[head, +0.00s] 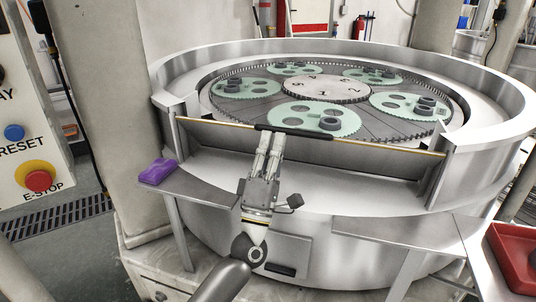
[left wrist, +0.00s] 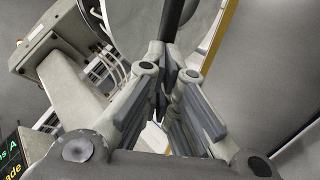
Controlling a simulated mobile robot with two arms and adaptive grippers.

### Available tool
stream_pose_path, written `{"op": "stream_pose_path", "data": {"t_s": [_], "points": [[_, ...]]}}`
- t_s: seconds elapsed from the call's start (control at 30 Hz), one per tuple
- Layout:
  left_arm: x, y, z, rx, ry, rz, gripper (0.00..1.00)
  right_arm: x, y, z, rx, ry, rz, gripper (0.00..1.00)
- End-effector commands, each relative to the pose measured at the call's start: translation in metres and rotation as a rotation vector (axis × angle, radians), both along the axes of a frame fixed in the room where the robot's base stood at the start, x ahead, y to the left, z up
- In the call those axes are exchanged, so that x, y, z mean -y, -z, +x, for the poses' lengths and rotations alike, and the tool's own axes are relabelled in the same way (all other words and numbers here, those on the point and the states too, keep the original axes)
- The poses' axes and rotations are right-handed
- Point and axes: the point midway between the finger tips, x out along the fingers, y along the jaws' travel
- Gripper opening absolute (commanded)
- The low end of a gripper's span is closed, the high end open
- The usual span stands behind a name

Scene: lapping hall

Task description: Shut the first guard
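The guard (head: 340,152) is a grey metal panel with a yellow edge across the front opening of the round lapping machine. It leans, with its top edge near the level of the rim. A black handle (head: 305,134) runs along that edge; it also shows as a dark bar in the left wrist view (left wrist: 174,18). My left gripper (head: 270,137) reaches up from below to the handle's left part. Its fingers are close together on the bar, and their tips are partly hidden in the left wrist view. My right gripper is in neither view.
Inside the ring, green carriers (head: 312,118) with dark parts lie on the toothed plate. A purple cloth-like item (head: 158,171) lies on the left side shelf. A red tray (head: 512,262) is at right. A control panel with an E-stop (head: 38,180) stands at far left.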

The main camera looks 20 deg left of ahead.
Motion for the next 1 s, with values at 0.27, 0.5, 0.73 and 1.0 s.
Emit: {"op": "stream_pose_path", "data": {"t_s": [0.27,0.5,0.73,1.0], "points": [[0.000,-0.001,0.003,-0.003,0.001,-0.001,0.00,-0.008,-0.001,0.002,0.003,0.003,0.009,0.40],[0.000,-0.003,0.003,-0.006,0.001,-0.001,0.00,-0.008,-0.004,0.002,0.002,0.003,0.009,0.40],[-0.001,-0.014,0.009,-0.047,-0.001,-0.005,0.00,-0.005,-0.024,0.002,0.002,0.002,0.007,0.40],[-0.002,-0.032,0.027,-0.130,-0.001,-0.006,0.00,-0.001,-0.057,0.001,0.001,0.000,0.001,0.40]]}}
